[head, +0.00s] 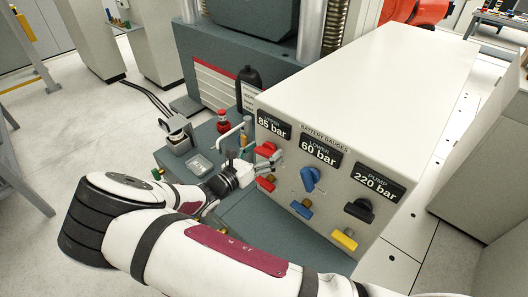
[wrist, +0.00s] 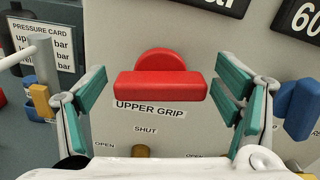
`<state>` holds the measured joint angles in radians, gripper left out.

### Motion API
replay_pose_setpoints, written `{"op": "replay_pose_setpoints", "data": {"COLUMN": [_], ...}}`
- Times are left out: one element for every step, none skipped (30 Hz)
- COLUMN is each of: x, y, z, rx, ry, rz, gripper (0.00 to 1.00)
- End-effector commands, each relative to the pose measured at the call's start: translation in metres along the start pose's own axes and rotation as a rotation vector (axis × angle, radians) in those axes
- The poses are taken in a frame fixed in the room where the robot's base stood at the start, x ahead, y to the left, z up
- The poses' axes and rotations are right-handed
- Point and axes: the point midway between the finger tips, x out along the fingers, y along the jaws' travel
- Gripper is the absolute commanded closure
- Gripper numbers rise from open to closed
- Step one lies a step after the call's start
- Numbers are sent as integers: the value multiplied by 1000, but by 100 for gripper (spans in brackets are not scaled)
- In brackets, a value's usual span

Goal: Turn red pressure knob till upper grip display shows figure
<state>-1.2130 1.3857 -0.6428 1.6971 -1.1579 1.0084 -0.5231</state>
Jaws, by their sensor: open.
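The red pressure knob (wrist: 163,87) stands on the grey panel in the wrist view, its bar lying level above the words "UPPER GRIP". In the head view, the red knob (head: 265,149) is partly hidden by my gripper. My gripper (wrist: 161,82) is open, with one teal-padded finger on each side of the knob; gaps show between the pads and the bar. My gripper also shows in the head view (head: 263,165), close to the panel. The upper display (head: 272,124) reads 85 bar. The pressure card (wrist: 42,44) is at the left; its figures are cut off or unclear.
The lower display (head: 319,152) reads 60 bar and the pump display (head: 378,187) 220 bar. A blue knob (head: 311,179) and a black knob (head: 360,208) are to the right. Red (head: 266,183), blue (head: 301,208) and yellow (head: 344,239) levers sit below.

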Motion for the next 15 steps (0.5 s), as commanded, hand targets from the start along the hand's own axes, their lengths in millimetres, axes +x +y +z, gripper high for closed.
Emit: {"op": "replay_pose_setpoints", "data": {"x": [0, 0, -1, -2, -3, -6, -9, -13, -19, -25, -30, -38, -45, -51, -60], "y": [0, 0, 0, 0, 0, 0, 0, 1, 1, 1, 1, 1, 1, 1, 1], "z": [0, 0, 0, 0, 0, 0, 0, 0, 0, 0, 0, 0, 0, 0, 0], "rx": [0, 0, 0, 0, 1, 1, 1, 1, 2, 2, 1, 1, 1, 1, 1], "ry": [0, 0, 0, 0, 0, 0, 1, 1, 1, 1, 1, 2, 1, 1, 1], "rz": [0, 0, 0, 0, 0, 0, 1, 1, 3, 3, 3, 4, 3, 3, 4], "gripper": [17, 17, 17, 17, 17, 17, 17, 17, 17, 17, 17, 17, 17, 17, 17]}}
